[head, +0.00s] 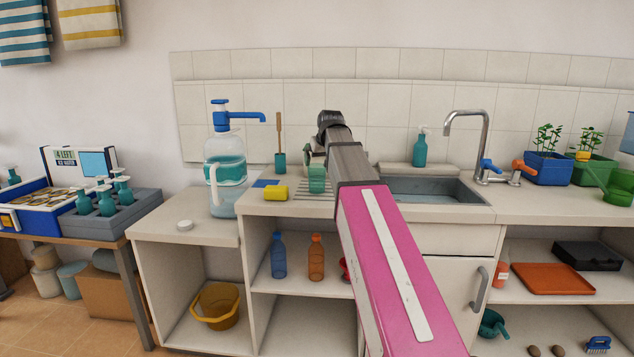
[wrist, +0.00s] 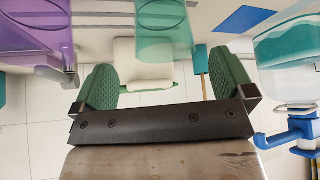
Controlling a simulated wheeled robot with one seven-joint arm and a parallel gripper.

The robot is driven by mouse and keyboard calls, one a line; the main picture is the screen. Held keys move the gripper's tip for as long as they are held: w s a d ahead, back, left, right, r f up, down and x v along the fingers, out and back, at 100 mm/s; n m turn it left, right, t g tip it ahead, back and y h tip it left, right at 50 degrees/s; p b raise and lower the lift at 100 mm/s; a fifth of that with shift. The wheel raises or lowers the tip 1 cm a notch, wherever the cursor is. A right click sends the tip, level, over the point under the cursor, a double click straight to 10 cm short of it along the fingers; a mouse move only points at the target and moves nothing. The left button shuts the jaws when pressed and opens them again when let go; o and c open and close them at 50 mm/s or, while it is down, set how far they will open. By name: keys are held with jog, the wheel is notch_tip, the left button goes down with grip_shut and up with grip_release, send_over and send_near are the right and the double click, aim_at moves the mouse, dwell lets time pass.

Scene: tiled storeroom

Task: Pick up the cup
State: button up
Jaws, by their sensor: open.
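A see-through green cup (head: 317,180) stands on the counter, on a ribbed patch left of the sink. In the wrist view, where the scene appears upside down, the green cup (wrist: 164,30) lines up with the gap between my fingers. My gripper (head: 314,152) is open and empty, just above the cup in the head view. Its two green padded fingers show in the wrist view (wrist: 167,82), one on each side, apart from the cup. A purple see-through vessel (wrist: 35,40) is at the left of the wrist view. My arm covers part of the counter.
A water jug with a blue pump (head: 222,165) stands left of the cup. A yellow sponge (head: 276,193) and a brush holder (head: 280,163) are close by. The sink (head: 430,190) and its tap (head: 480,145) are to the right.

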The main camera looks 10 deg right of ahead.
aim_at(317, 169)
jog(key=shift+w+a+r+x, duration=0.1)
jog(key=shift+x, duration=1)
jog(key=shift+w+a+r+x, duration=0.1)
jog(key=shift+x, duration=0.95)
jog(key=shift+w+a+x, duration=0.1)
jog(key=shift+x, duration=1)
jog(key=c, duration=1)
